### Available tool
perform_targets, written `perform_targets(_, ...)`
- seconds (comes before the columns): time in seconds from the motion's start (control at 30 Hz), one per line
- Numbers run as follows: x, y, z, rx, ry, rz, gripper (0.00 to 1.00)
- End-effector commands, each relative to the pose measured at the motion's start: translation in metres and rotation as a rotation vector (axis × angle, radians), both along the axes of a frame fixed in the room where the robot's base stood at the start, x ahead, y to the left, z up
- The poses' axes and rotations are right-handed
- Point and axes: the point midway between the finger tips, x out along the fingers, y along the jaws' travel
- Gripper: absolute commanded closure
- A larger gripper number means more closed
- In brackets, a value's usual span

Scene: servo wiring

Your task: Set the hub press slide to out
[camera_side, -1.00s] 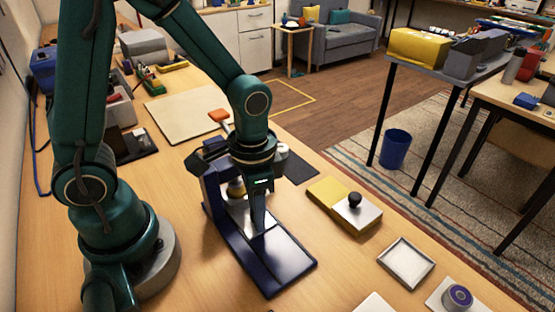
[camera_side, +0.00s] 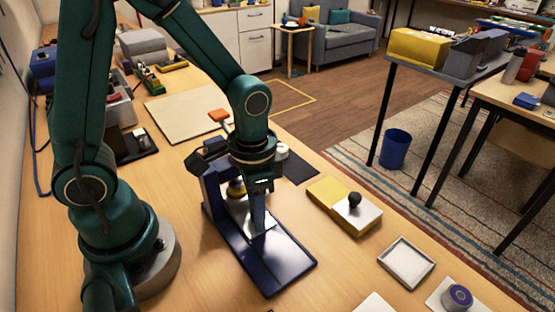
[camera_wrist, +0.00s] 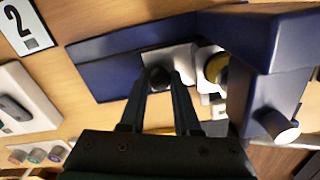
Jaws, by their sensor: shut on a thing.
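The hub press is a dark blue frame with a long base (camera_side: 285,265), also seen in the wrist view (camera_wrist: 105,75). Its slide is a silver plate (camera_wrist: 182,54) on the base, partly hidden behind my fingers in the side view (camera_side: 240,212). A dark round knob (camera_wrist: 160,76) stands on the slide. My gripper (camera_wrist: 160,82) is shut on this knob, with one finger on each side; it also shows in the side view (camera_side: 260,228). A brass-yellow part (camera_wrist: 214,68) is right beside the slide, under the press head. The front of the base is bare.
A white-rimmed tray (camera_side: 405,262) and a purple roll (camera_side: 457,297) are at the front right. An orange-tipped handle (camera_side: 219,116) rises behind the press. A dark mat (camera_side: 300,168) lies behind.

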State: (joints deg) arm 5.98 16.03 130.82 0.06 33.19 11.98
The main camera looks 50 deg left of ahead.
Motion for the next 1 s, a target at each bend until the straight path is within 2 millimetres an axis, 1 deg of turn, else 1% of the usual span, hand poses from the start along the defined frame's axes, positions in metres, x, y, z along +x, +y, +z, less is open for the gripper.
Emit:
perform_targets(0.17, 0.001, -0.001, 0.001, -0.001, -0.003, 0.000, 1.00)
perform_targets(0.27, 0.002, -0.009, 0.001, -0.001, -0.004, -0.005, 1.00)
perform_targets(0.37, 0.002, -0.025, 0.001, -0.003, -0.004, -0.009, 1.00)
perform_targets(0.6, 0.003, -0.069, 0.001, -0.005, -0.008, -0.008, 1.00)
perform_targets(0.7, 0.003, -0.083, 0.001, -0.005, -0.008, -0.005, 1.00)
perform_targets(0.8, 0.002, -0.091, 0.001, -0.005, -0.009, -0.002, 1.00)
perform_targets(1.0, 0.002, -0.095, 0.001, -0.009, -0.010, 0.002, 1.00)
